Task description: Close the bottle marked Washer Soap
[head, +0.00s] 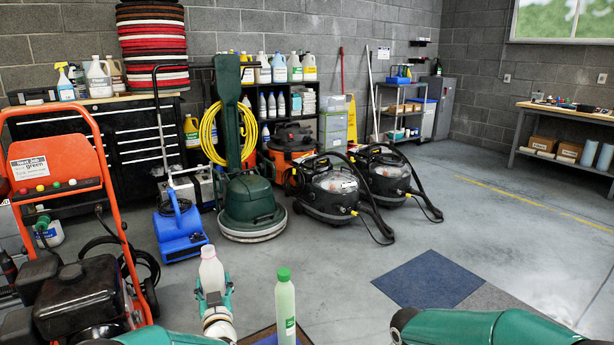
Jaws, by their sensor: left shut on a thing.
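My left gripper (214,297) is at the bottom centre-left, its teal fingers shut on a pale, translucent bottle (211,272). The bottle is upright. Its narrow top looks pale, and I cannot tell whether a cap sits on it. A light green bottle (285,312) with a green cap (283,274) stands upright to the right of the gripper, apart from it. A green label shows low on it. No wording on either bottle is legible, so I cannot tell which is marked Washer Soap. My right gripper is not in view; only its arm shows at lower right.
A brown-edged surface with a blue patch (265,340) lies under the green bottle, mostly cut off. An orange-framed machine (62,165) stands at left. A green floor machine (250,210) and black vacuums (335,192) stand behind. The floor at right is open.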

